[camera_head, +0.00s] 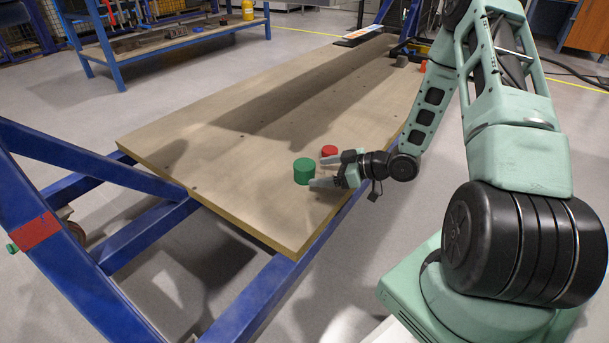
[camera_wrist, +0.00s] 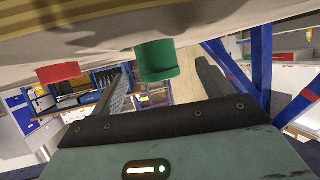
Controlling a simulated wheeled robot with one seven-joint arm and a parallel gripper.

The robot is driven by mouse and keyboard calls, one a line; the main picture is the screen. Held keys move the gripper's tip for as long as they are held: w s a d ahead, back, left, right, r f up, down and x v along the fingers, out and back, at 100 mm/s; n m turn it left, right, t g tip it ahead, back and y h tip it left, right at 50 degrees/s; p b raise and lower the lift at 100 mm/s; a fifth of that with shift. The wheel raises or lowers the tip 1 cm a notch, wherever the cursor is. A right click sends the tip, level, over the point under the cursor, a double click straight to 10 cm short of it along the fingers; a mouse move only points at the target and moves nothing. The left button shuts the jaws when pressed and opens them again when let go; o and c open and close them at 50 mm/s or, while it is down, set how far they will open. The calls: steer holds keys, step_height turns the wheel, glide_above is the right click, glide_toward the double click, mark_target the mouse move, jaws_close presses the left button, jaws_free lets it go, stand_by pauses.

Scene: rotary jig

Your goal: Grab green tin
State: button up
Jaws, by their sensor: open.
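The green tin (camera_head: 304,171) stands upright on the wooden board near its front right edge in the head view. It also shows in the wrist view (camera_wrist: 157,62), between my two fingers and toward their tips. My gripper (camera_head: 318,172) is open, with its fingers pointing left at the tin. One finger is on the far side and one on the near side. A shorter red tin (camera_head: 329,151) stands just behind my gripper and also shows in the wrist view (camera_wrist: 58,73), outside the fingers.
The wooden board (camera_head: 240,130) rests on a blue metal frame (camera_head: 85,160). A grey cylinder (camera_head: 401,61) and another red object (camera_head: 423,67) stand at its far right end. The board's left and middle are clear. A blue workbench (camera_head: 160,42) stands behind.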

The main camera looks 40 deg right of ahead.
mark_target(310, 170)
steer(key=b+x, duration=0.3)
steer(key=x, duration=0.1)
steer(key=shift+w+f, duration=0.1)
steer(key=shift+w, duration=0.3)
steer(key=c, duration=1.2)
steer(key=shift+o, duration=0.2)
